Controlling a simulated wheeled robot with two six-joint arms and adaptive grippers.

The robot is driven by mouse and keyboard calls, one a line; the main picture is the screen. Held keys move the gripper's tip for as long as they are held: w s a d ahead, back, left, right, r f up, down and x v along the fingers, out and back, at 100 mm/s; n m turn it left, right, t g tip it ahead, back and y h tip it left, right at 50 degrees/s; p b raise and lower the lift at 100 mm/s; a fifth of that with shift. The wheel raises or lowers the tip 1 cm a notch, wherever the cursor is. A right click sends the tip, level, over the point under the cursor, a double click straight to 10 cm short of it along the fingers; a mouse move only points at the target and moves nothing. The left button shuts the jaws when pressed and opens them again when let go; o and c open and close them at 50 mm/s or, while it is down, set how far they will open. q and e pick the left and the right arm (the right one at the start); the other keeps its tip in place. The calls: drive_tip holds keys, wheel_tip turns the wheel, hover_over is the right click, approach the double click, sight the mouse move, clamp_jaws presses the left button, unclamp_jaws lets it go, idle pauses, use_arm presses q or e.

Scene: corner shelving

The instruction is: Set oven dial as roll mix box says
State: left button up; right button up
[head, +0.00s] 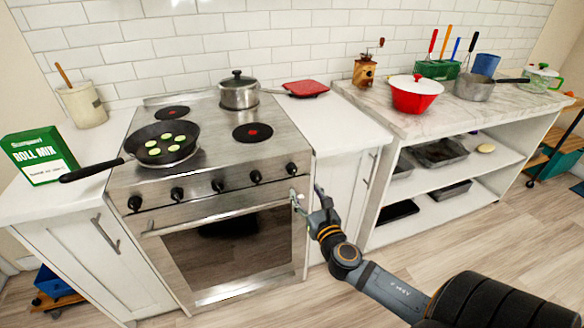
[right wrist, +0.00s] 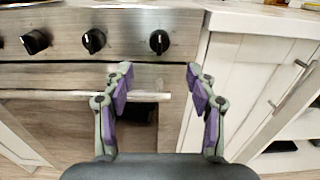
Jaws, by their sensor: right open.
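The green roll mix box (head: 40,156) stands on the counter left of the stove, with its front print too small to read beyond the name. The steel oven (head: 222,250) has a row of several black dials on its front panel. The rightmost dial (head: 292,168) also shows in the right wrist view (right wrist: 159,41), with another dial (right wrist: 93,41) to its left. My right gripper (head: 312,198) is in front of the oven's right edge, below and right of the rightmost dial. In the right wrist view (right wrist: 160,82) its fingers are apart and empty. My left gripper is not seen.
A black pan (head: 165,143) with green slices sits on the left burner, its handle sticking out over the front left. A lidded pot (head: 239,91) stands at the back. The oven's handle bar (right wrist: 145,97) lies below the dials. A marble-topped shelf unit (head: 440,120) stands right.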

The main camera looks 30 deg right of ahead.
sight(294, 173)
drive_tip(key=p+x, duration=0.1)
drive_tip(key=x, duration=0.9)
drive_tip(key=shift+a, duration=0.1)
drive_tip(key=c, duration=1.2)
